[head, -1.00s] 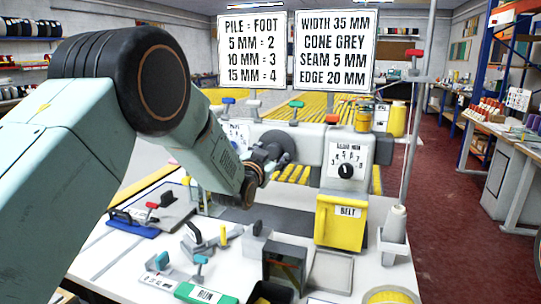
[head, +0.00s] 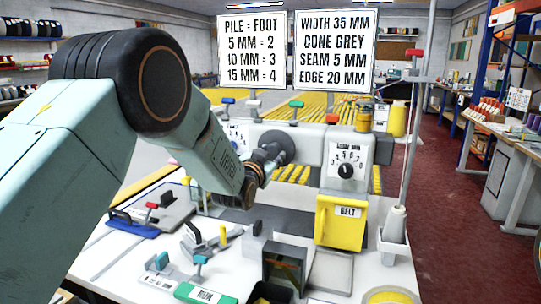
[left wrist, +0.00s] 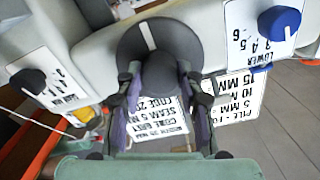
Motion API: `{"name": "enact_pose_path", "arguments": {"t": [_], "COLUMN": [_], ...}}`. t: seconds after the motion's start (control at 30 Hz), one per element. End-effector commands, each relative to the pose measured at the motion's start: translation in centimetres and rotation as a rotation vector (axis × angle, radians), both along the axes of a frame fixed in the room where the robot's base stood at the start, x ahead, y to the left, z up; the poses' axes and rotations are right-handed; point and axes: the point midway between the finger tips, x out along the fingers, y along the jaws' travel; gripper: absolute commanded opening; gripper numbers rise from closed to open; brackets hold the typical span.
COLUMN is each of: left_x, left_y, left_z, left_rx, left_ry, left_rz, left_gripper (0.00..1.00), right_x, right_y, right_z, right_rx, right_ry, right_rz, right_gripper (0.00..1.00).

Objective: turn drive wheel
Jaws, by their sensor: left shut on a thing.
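The drive wheel is a dark grey disc (head: 278,147) on the near face of the white machine. In the left wrist view the same wheel (left wrist: 132,42) shows a white line on its upper part, leaning slightly left, and a dark hub at its middle. My left gripper (head: 266,156) reaches the wheel from the near left in the head view. In the left wrist view its two fingers (left wrist: 161,85) are shut on the wheel's hub, one on each side. The fingers and arm hide part of the hub. My right gripper is in neither view.
The machine carries a numbered dial (head: 346,170) right of the wheel, above a yellow belt cover (head: 340,224). A blue knob (left wrist: 279,22) and a black knob (left wrist: 28,81) flank the wheel in the wrist view. A green tool marked RUN (head: 205,294) lies on the cluttered bench.

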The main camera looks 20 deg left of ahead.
Motion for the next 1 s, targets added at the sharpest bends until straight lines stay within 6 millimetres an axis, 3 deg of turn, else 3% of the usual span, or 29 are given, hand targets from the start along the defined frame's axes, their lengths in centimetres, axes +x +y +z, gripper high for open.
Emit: {"name": "enact_pose_path", "arguments": {"t": [0.37, 1.0], "left_x": [0.0, 0.1], "left_y": [0.0, -0.1], "left_z": [0.2, 0.4], "left_rx": [-0.169, -0.769], "left_ry": [0.002, 0.019], "left_rz": [0.0, -0.001], "left_gripper": [0.06, 0.06], "right_x": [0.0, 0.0], "right_y": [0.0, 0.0], "right_z": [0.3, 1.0], "right_rx": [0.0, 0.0], "right_ry": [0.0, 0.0], "right_rz": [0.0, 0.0], "right_gripper": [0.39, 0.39]}}
